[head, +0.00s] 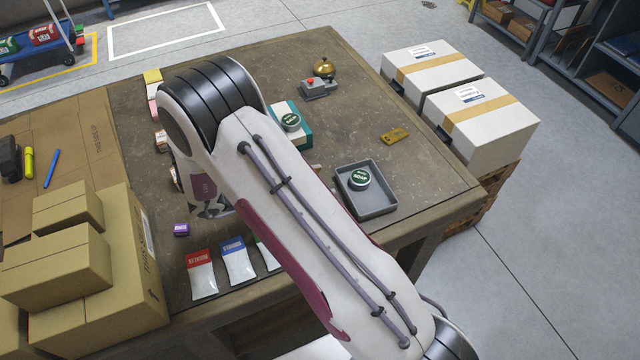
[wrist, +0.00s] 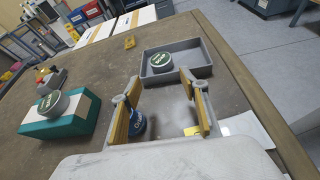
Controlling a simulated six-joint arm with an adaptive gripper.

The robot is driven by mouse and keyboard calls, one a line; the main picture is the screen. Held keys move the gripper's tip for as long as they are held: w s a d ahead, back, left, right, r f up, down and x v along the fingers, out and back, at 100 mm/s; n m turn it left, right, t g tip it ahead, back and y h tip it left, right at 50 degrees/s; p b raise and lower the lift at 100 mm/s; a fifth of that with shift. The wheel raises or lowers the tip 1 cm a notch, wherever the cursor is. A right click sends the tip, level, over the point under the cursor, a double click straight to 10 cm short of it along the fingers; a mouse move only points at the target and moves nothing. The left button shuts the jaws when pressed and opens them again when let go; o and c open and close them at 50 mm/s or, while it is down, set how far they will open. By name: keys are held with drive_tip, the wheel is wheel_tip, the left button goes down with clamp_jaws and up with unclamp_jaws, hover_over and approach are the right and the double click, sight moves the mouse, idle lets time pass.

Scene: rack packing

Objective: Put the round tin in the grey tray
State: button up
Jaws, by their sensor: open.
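In the wrist view this tin (wrist: 162,64) and the tray (wrist: 207,60) are ahead of my gripper. A similar round tin (head: 291,121) rests on a teal box (head: 304,138); this tin (wrist: 53,104) is left of my gripper in the wrist view. My gripper (wrist: 160,84) is open, its fingers apart with no tin between them. In the head view my arm hides the fingers.
A blue round object (wrist: 138,124) is partly hidden behind my left finger. Red (head: 201,274) and blue-topped (head: 237,261) packets lie at the front. A bell (head: 325,68), a grey button box (head: 318,89) and a yellow piece (head: 394,135) are farther back. Cardboard boxes (head: 75,215) crowd the left.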

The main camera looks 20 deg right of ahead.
drive_tip(key=shift+w+r+n+t, duration=0.3)
drive_tip(key=shift+w+n, duration=0.1)
drive_tip(key=shift+w, duration=0.15)
drive_tip(key=w+r+n+t+y, duration=0.1)
drive_tip(key=w+n, duration=0.1)
drive_tip(key=w+a+r+n+t+y, duration=0.1)
drive_tip(key=w+r+n+t, duration=0.1)
drive_tip(key=w, duration=0.1)
drive_tip(key=w+a+r+n+t+y, duration=0.1)
drive_tip(key=w+r+n, duration=0.1)
drive_tip(key=w, duration=0.1)
drive_tip(key=shift+r, duration=0.15)
drive_tip(key=w+a+r+n+t+y, duration=0.3)
drive_tip(key=w+r+n+t+y, duration=0.15)
drive_tip(key=r+n, duration=0.25)
drive_tip(key=s+a+r+n+t+y, duration=0.25)
drive_tip(key=a+r+n+y, duration=0.45)
drive_tip(key=r+n, duration=0.7)
drive_tip(key=s+a+r+n+g+y, duration=0.2)
drive_tip(key=s+a+n+g, duration=0.1)
drive_tip(key=s+n, duration=1.1)
drive_tip(key=s+d+f+n+g+h, duration=0.1)
drive_tip(key=s+d+n, duration=0.3)
drive_tip(key=s, duration=0.6)
drive_tip(key=s+d+f+n+g+h, duration=0.2)
drive_tip(key=s+d+n, duration=0.2)
drive_tip(key=s+n, duration=0.4)
drive_tip(key=shift+s+f+n, duration=0.4)
drive_tip(key=shift+s, duration=0.8)
